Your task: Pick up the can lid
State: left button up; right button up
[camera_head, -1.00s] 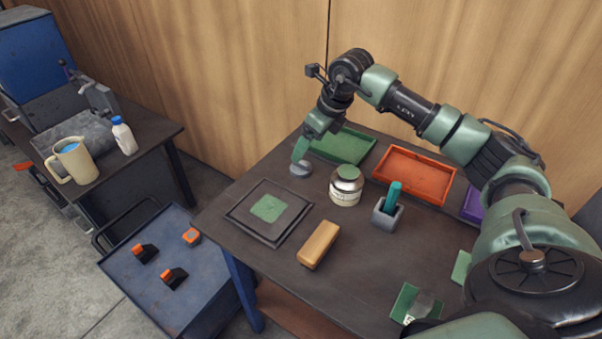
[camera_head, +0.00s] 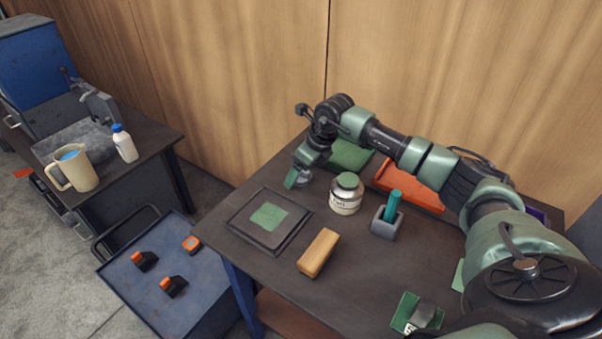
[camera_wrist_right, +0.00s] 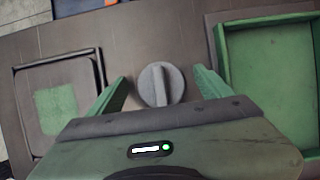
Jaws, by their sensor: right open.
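The can lid (camera_wrist_right: 161,84) is a round grey disc with a raised bar across it, lying on the dark table. In the head view the lid (camera_head: 304,179) is partly hidden by my right gripper (camera_head: 296,177). In the right wrist view my right gripper (camera_wrist_right: 159,88) is open, with one green finger on each side of the lid and a gap on both sides. A jar with a green top and a white label (camera_head: 346,194) stands to the right of the lid. My left gripper is not in view.
A green tray (camera_head: 350,155) lies behind the lid and an orange tray (camera_head: 412,190) farther right. A dark square plate with a green patch (camera_head: 268,216) lies front left. A tan block (camera_head: 318,253) and a grey holder with a teal item (camera_head: 387,222) stand nearer.

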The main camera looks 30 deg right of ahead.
jog(key=c, duration=1.3)
jog(key=shift+r, duration=0.15)
